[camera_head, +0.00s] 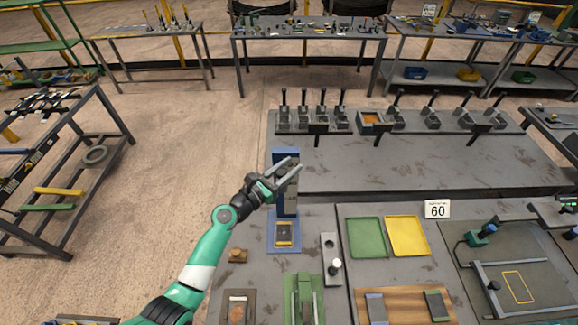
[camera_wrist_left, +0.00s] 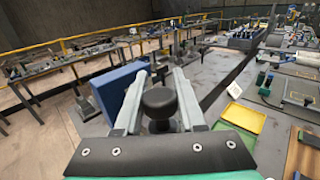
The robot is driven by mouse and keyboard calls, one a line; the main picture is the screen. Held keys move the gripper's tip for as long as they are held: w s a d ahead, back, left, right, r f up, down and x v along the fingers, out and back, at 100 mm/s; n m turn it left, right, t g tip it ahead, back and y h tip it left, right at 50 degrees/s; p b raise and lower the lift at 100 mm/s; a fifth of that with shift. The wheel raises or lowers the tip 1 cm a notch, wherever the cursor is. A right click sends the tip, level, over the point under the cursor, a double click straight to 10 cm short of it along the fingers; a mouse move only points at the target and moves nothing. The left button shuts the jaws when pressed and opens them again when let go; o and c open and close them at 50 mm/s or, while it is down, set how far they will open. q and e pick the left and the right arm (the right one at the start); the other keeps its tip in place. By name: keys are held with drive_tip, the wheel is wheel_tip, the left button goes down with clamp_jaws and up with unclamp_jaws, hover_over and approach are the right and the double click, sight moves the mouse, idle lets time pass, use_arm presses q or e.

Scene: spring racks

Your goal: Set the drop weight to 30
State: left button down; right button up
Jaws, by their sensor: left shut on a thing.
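A blue upright stand (camera_head: 277,157) rises from a blue base (camera_head: 270,243) at the middle of the near bench. A small dark block with a yellow edge sits on that base. My left gripper (camera_head: 290,166) is at the top of the stand, its fingers pointing up and right. In the left wrist view the black round knob (camera_wrist_left: 158,102) sits between the fingers (camera_wrist_left: 161,75), with a blue panel (camera_wrist_left: 118,88) just left of them. The gripper is shut on the knob. I cannot read any weight scale on the stand. My right gripper is not in view.
A white card reading 60 (camera_head: 437,209) stands right on the bench. Green (camera_head: 366,238) and yellow (camera_head: 407,236) trays lie right of the stand. A raised bench (camera_head: 400,165) with several levers is behind.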

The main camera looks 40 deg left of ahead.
use_arm(q)
drive_tip(key=c, duration=0.5)
unclamp_jaws()
drive_tip(key=shift+s, duration=0.1)
drive_tip(key=s, duration=0.7)
drive_tip(key=s+p, duration=0.1)
drive_tip(key=s, duration=0.3)
drive_tip(key=shift+s+a, duration=0.25)
drive_tip(key=shift+a, duration=0.05)
